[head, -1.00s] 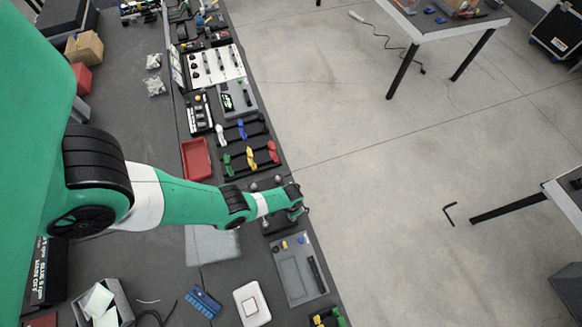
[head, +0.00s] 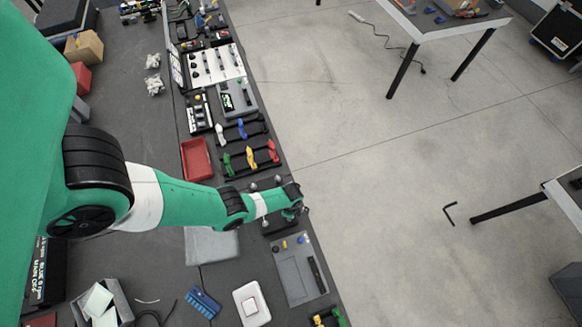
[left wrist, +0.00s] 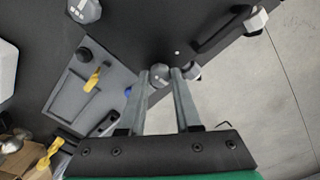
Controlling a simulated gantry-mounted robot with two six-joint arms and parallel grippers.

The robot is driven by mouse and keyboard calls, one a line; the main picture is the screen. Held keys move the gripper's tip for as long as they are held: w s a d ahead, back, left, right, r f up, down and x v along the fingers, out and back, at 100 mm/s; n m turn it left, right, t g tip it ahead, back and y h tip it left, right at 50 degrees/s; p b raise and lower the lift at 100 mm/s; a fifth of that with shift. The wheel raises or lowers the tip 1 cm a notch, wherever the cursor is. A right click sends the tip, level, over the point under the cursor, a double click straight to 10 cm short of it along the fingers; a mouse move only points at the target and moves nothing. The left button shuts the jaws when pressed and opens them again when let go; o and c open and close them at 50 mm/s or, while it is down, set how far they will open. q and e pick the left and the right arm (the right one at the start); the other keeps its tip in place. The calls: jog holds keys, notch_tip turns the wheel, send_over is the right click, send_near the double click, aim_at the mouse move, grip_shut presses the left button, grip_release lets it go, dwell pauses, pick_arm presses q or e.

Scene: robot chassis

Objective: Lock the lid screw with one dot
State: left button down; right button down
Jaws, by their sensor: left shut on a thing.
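The dark lid plate (left wrist: 140,28) fills the upper middle of the left wrist view. Grey knob-like screws stand at its corners. One screw (left wrist: 160,75) lies between the fingertips of my left gripper (left wrist: 160,78), which is shut on it; its dot marks are too small to count. Another screw (left wrist: 83,10) with dots on top stands at the upper left. More screws show at the right (left wrist: 192,71) and upper right (left wrist: 255,20). In the head view my left gripper (head: 293,211) is over the lid at the table's right edge. My right gripper is not in view.
A red bin (head: 196,159) and coloured clamps (head: 250,157) lie on the far side. The table edge drops to open floor (head: 390,200) on the right.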

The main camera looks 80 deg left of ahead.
pick_arm(q)
jog(key=shift+m, duration=0.6)
jog(key=c, duration=0.6)
grip_release()
